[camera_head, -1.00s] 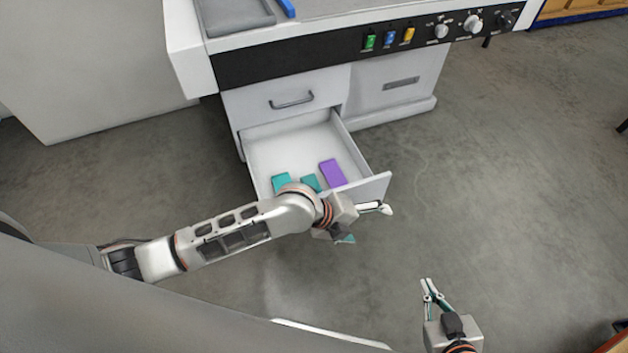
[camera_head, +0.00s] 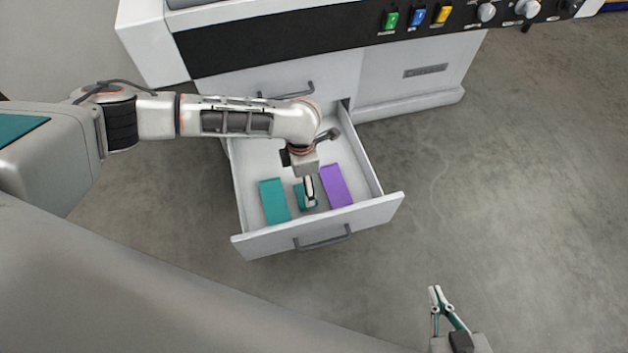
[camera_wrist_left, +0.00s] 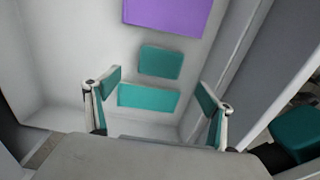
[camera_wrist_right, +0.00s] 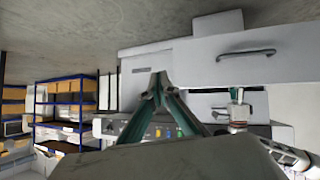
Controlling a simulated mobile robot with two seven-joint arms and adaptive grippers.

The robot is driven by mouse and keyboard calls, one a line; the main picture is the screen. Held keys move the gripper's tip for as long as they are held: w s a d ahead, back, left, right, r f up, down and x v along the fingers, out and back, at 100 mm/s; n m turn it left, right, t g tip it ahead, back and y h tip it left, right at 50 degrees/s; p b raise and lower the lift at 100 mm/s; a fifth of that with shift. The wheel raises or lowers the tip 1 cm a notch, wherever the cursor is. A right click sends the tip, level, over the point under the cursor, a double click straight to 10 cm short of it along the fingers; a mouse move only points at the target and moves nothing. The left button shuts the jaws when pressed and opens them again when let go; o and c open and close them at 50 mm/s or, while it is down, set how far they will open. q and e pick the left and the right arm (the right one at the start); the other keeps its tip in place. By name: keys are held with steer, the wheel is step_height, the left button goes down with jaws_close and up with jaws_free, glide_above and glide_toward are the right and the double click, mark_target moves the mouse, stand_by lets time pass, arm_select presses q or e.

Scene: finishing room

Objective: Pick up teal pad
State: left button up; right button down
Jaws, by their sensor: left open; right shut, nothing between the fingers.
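Two teal pieces lie on the open drawer's floor: a longer one (camera_head: 273,201) at the left and a smaller one (camera_head: 299,197) in the middle, partly hidden by my left gripper (camera_head: 309,190). I cannot tell which is the teal pad. In the left wrist view the smaller piece (camera_wrist_left: 160,62) lies above the longer one (camera_wrist_left: 149,97). My left gripper (camera_wrist_left: 159,92) is open, its teal-lined fingers apart and nothing held. My right gripper (camera_head: 435,290) is shut and empty, outside the drawer at lower right; its fingertips meet in the right wrist view (camera_wrist_right: 158,82).
A purple block (camera_head: 336,186) lies in the drawer right of the teal pieces. The pulled-out drawer (camera_head: 370,212) has raised walls and a front handle (camera_head: 322,240). The cabinet (camera_head: 425,75) stands behind. The floor right of the drawer is clear.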

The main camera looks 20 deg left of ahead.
arm_select(q)
steer(key=shift+a+f, duration=0.1)
steer(key=shift+f, duration=0.3)
steer(key=shift+w+f, duration=0.1)
steer(key=shift+f, duration=0.2)
steer(key=shift+f+b, duration=0.45)
steer(key=shift+f, duration=0.5)
steer(key=f, duration=0.2)
steer(key=f+b, duration=0.1)
steer(key=shift+s+d+f, duration=0.2)
steer(key=shift+d+f, duration=0.05)
steer(key=shift+f, duration=0.05)
steer(key=shift+w+f, duration=0.1)
steer(key=shift+f, duration=0.5)
steer(key=shift+w+r, duration=0.1)
steer(key=c, duration=1.1)
arm_select(e)
steer(key=shift+w+a+r+y, duration=0.15)
steer(key=shift+a, duration=0.35)
steer(key=shift+w+a+r+y, duration=0.1)
steer(key=shift+w+a+y, duration=0.05)
steer(key=shift+a, duration=0.3)
